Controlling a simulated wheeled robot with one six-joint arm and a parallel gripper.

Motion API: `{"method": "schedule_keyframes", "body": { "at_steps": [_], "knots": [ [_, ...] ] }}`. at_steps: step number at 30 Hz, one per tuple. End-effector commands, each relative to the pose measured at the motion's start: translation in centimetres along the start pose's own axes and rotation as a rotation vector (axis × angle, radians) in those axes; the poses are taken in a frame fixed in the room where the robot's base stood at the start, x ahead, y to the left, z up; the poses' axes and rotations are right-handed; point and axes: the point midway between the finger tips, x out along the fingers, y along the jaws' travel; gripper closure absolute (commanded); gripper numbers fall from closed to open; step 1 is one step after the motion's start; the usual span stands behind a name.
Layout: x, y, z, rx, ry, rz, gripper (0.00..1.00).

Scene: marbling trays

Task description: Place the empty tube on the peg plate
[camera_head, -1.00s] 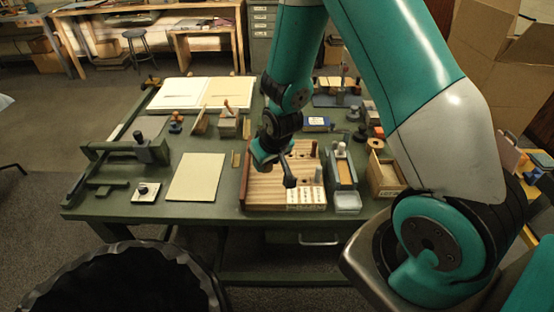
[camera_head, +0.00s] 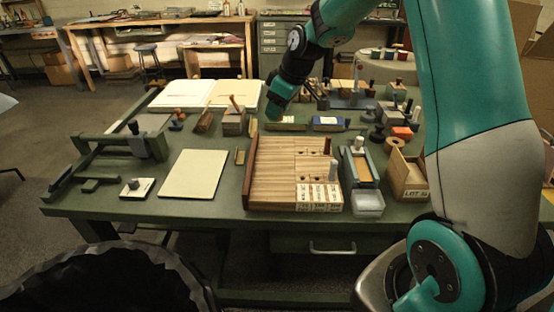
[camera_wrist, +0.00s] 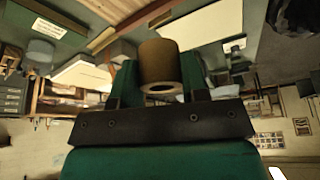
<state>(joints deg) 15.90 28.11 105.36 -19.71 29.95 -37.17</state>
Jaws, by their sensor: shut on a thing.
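In the wrist view, my gripper (camera_wrist: 160,80) is shut on a brown tube (camera_wrist: 160,62), with a green finger on each side. The tube's open end, with a dark hole, faces the camera. In the head view, my gripper (camera_head: 274,110) is above the back middle of the green table, behind the slatted wooden board. I cannot make out the tube there. A dark blue-grey plate (camera_head: 343,103) with a thin upright post stands at the back right, right of my gripper. It may be the peg plate, but I cannot be sure.
The slatted wooden board (camera_head: 272,175) has a dark and a grey upright cylinder at its right. A blue box (camera_head: 328,124), a narrow tray (camera_head: 360,168) and a wooden box (camera_head: 408,178) stand nearby. A cream sheet (camera_head: 194,174) lies left.

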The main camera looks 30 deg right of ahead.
Motion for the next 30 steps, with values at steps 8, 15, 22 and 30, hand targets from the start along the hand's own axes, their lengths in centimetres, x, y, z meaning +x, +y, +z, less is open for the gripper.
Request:
{"method": "schedule_keyframes", "body": {
  "at_steps": [8,15,22,30],
  "knots": [
    [7.2,-0.1,3.0,0.003,-0.004,-0.004,0.97],
    [10.1,0.0,4.2,0.002,-0.001,0.001,0.97],
    [12.4,-0.1,5.2,0.004,-0.003,-0.001,0.97],
    [13.7,0.0,5.7,0.002,-0.001,0.001,0.97]
  ]
}}
